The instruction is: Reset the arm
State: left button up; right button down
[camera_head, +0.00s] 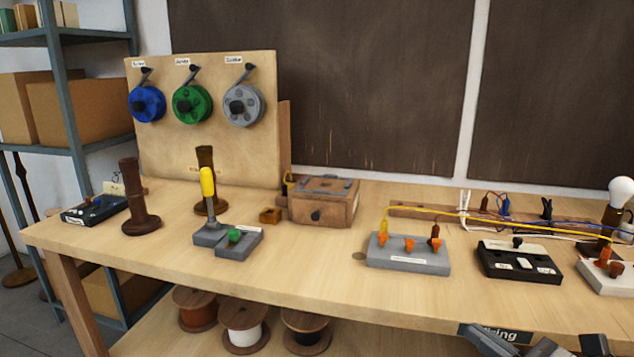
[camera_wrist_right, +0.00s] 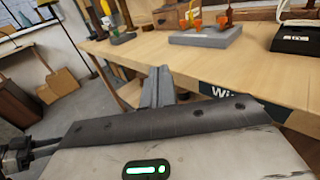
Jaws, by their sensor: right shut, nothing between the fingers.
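My right gripper (camera_head: 488,340) shows low at the right of the head view, partly cut off by the bottom edge. It is in front of the bench's front edge, by the dark label plate (camera_head: 508,334). In the right wrist view its grey fingers (camera_wrist_right: 157,88) are together with nothing between them, in front of the wooden bench (camera_wrist_right: 140,47). The fingers are apart from the items on the bench top. My left gripper is in neither view.
On the bench stand a grey block with orange terminals (camera_head: 408,255), a black switch box (camera_head: 518,262), a bulb (camera_head: 621,191), a wooden box (camera_head: 323,202) and a yellow-handled lever (camera_head: 208,182). Wire spools (camera_head: 244,322) sit below. The front bench strip is mostly clear.

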jog(key=s+a+f+n+g+h, duration=0.1)
jog(key=s+f+n, duration=0.4)
jog(key=n, duration=0.5)
jog(key=s+a+f+n+g+h, duration=0.2)
jog(key=s+a+f+n, duration=0.3)
jog(key=f+n, duration=0.3)
jog(key=s+a+f+n+g+h, duration=0.2)
jog(key=s+a+f+n, duration=0.2)
jog(key=n, duration=1)
notch_tip(320, 180, down, 3)
jog(key=shift+s+a+f+h, duration=0.1)
jog(key=shift+s+a+h, duration=0.2)
jog(key=shift+s, duration=0.2)
